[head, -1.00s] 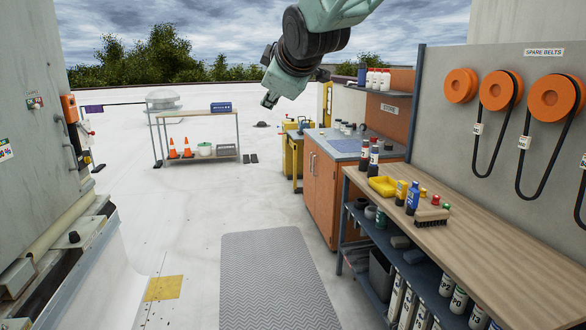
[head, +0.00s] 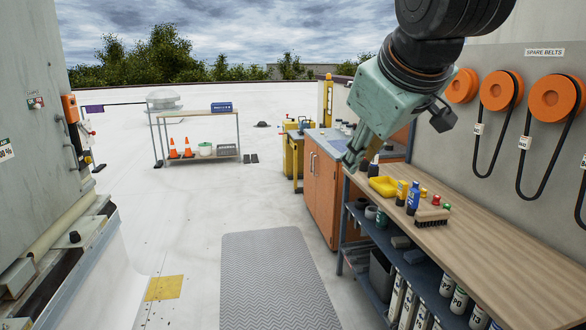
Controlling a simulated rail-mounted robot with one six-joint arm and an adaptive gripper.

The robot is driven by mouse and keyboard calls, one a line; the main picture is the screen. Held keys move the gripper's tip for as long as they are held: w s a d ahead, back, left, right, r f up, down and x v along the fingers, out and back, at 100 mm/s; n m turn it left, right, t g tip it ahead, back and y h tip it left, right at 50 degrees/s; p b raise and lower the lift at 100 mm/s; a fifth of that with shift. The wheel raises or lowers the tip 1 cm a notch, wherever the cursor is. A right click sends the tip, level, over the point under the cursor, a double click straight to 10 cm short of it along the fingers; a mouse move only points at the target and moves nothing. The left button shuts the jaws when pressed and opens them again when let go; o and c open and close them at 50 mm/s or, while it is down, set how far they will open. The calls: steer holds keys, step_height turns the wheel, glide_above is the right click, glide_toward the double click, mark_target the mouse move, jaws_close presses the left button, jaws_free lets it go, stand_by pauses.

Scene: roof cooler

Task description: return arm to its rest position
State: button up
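Spare belts hang on orange pulleys (head: 551,97) at the right. An orange cabinet (head: 322,190) stands behind.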

steer(key=s+d+f+m+g, duration=0.1)
steer(key=s+f, duration=0.3)
steer(key=s, duration=0.6)
steer(key=s+d+f+m+g, duration=0.2)
steer(key=s+d+f+m, duration=0.2)
steer(key=s, duration=0.7)
steer(key=s+d+f+m+g, duration=0.1)
steer(key=s+f, duration=0.4)
steer(key=s, duration=0.6)
steer(key=shift+s+d+f+m+g+h, duration=0.15)
steer(key=shift+d+f+m+g+h, duration=0.2)
steer(key=shift+d+m, duration=0.45)
steer(key=shift+r, duration=0.1)
steer(key=shift+f+b, duration=0.65)
steer(key=shift+b, duration=0.05)
steer(key=shift+r, duration=0.15)
step_height(320, 180, up, 5)
steer(key=p, duration=0.5)
